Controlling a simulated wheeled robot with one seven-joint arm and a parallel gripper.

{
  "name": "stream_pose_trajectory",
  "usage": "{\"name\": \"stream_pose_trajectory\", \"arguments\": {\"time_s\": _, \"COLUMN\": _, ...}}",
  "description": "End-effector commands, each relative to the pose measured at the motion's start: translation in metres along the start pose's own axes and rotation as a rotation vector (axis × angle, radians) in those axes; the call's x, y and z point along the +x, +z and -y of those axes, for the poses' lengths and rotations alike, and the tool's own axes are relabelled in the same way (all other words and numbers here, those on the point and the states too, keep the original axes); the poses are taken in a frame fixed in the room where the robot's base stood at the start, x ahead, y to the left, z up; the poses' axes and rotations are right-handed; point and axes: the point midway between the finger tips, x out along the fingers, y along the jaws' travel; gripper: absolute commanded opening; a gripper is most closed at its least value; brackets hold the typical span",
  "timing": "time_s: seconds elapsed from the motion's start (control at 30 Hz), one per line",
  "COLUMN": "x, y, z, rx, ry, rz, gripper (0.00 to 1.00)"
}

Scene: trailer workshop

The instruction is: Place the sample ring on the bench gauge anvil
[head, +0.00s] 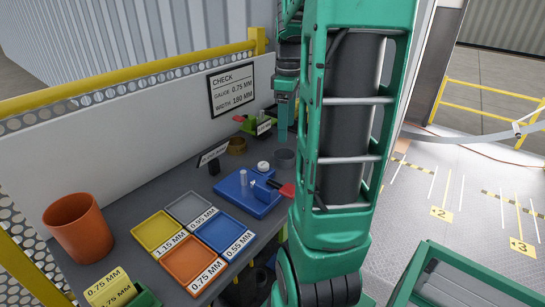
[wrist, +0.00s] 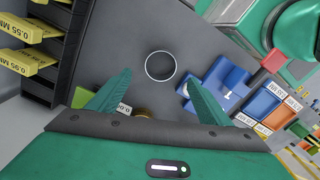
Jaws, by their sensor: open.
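A grey open ring with a bright rim (wrist: 160,66), which looks like the sample ring, stands on the dark bench. It also shows in the head view (head: 284,158), right of the gauge's far end. My gripper (head: 283,139) points down above the bench near the ring. In the wrist view, my gripper (wrist: 158,75) is open and empty, its fingers spread below and to either side of the ring. The blue bench gauge (head: 239,191) has a silver post, a pale round part and a red handle; it lies right of the ring in the wrist view (wrist: 219,72). I cannot tell which part is the anvil.
Yellow (head: 158,232), grey (head: 190,208), blue (head: 224,231) and orange (head: 190,261) labelled trays lie nearer on the bench. An orange cup (head: 77,224) stands left. A brown round container (head: 237,146) sits behind the gauge. A white sign panel (head: 231,88) stands behind.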

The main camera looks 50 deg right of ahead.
Motion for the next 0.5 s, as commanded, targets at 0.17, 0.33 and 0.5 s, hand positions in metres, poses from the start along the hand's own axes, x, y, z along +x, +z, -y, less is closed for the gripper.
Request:
{"name": "stream_pose_trajectory", "arguments": {"time_s": 0.17, "x": 0.028, "y": -0.005, "z": 0.004, "rx": -0.010, "ry": -0.004, "rz": 0.002, "gripper": 0.72}}
{"name": "stream_pose_trajectory", "arguments": {"time_s": 0.33, "x": 0.046, "y": -0.009, "z": 0.006, "rx": -0.017, "ry": -0.002, "rz": 0.001, "gripper": 0.72}}
{"name": "stream_pose_trajectory", "arguments": {"time_s": 0.5, "x": 0.055, "y": -0.009, "z": 0.007, "rx": -0.018, "ry": -0.001, "rz": 0.000, "gripper": 0.72}}
